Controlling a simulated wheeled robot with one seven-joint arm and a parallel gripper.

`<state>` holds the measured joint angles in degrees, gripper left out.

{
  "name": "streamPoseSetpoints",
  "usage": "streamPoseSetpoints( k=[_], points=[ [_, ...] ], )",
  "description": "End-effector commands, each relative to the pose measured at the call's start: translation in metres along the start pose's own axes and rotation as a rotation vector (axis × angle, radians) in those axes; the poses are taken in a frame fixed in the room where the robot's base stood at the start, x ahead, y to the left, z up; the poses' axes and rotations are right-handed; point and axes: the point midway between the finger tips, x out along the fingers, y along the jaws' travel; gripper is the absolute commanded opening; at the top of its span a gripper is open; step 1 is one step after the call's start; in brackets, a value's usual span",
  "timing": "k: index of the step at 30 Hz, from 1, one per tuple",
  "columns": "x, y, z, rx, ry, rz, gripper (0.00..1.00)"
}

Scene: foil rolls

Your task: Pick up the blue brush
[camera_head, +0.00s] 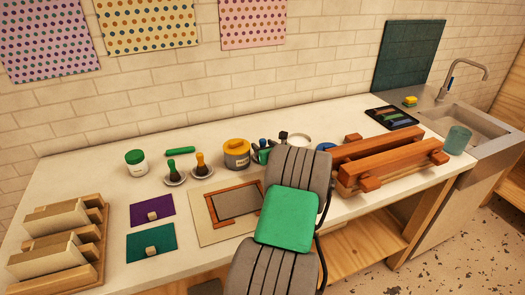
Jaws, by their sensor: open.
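I cannot single out the blue brush with certainty. A small holder (262,156) with green and dark upright handles stands at the back middle of the worktop, partly hidden by my arm. A blue item (324,146) shows just right of my arm's upper end; it is too small and covered to tell what it is. A dark tray (407,124) at the right holds several coloured handled tools, one bluish. My grey arm with a green panel rises in front of the worktop's middle. My gripper cannot be made out.
A wooden press (385,160) stands right of my arm, near a sink (465,125).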

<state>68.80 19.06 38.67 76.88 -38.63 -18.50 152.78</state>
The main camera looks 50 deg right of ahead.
Motion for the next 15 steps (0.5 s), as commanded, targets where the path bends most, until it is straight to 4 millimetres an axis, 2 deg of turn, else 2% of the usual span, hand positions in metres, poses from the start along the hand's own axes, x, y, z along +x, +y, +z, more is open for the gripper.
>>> streamPoseSetpoints(
  k=[3,6,13,15],
  points=[
    [0.022,0.001,0.004,-0.001,0.001,0.001,0.51],
    [0.034,0.001,0.003,0.0,0.001,0.0,0.51],
    [0.036,-0.002,0.003,0.0,0.001,-0.004,0.51],
    [0.036,-0.002,0.003,0.0,0.001,-0.003,0.45]
  ],
)
